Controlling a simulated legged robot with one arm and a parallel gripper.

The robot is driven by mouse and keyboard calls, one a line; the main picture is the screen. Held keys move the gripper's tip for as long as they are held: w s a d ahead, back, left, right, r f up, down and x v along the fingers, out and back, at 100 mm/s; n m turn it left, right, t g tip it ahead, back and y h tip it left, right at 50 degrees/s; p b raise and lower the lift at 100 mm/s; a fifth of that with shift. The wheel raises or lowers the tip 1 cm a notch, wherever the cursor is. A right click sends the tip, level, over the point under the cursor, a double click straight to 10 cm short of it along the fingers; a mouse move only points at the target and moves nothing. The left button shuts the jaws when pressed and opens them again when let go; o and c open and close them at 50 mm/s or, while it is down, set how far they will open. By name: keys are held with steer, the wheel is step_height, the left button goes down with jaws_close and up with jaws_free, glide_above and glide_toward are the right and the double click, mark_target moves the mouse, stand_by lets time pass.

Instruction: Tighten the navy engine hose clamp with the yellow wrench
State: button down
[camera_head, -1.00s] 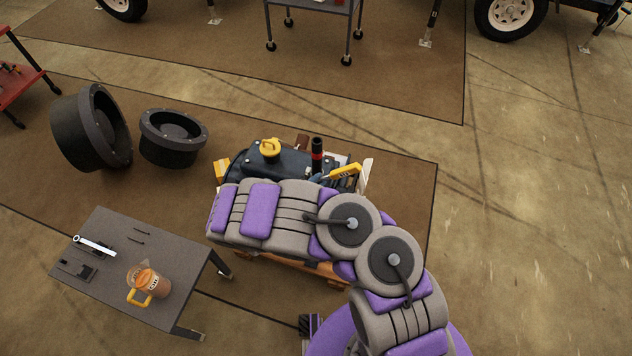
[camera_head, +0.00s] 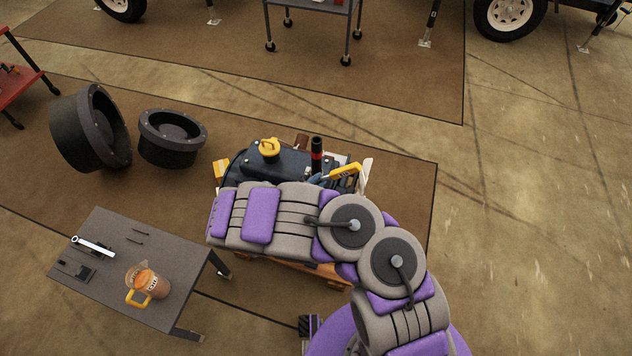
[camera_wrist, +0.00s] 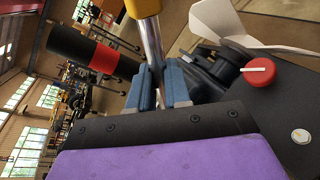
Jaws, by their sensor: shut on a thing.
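The navy engine (camera_head: 290,165) stands on the brown mat in the head view, partly hidden behind my arm. A black upright hose or pipe (camera_head: 316,145) with a red band rises from it; in the wrist view the red band (camera_wrist: 104,58) is left of my fingers. My gripper (camera_wrist: 160,86) has blue fingers shut on the metal shaft of the yellow wrench (camera_wrist: 143,6). The yellow handle (camera_head: 346,171) also shows beyond my arm in the head view. The wrench's working end is hidden behind my wrist. I cannot make out the clamp clearly.
A red knob (camera_wrist: 258,72) on a dark part is right of my fingers. Two black round parts (camera_head: 170,140) lie on the mat. Open floor is at right.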

steer(key=shift+w+d, duration=0.3)
steer(key=shift+w, duration=0.5)
stand_by(0.4)
steer(key=c, duration=1.7)
jaws_free()
jaws_close()
steer(key=shift+d, duration=0.15)
steer(key=shift+s+d+f+m+y, duration=0.1)
steer(key=shift+d+f+m+y, duration=0.2)
steer(key=shift+d+m+y, duration=0.15)
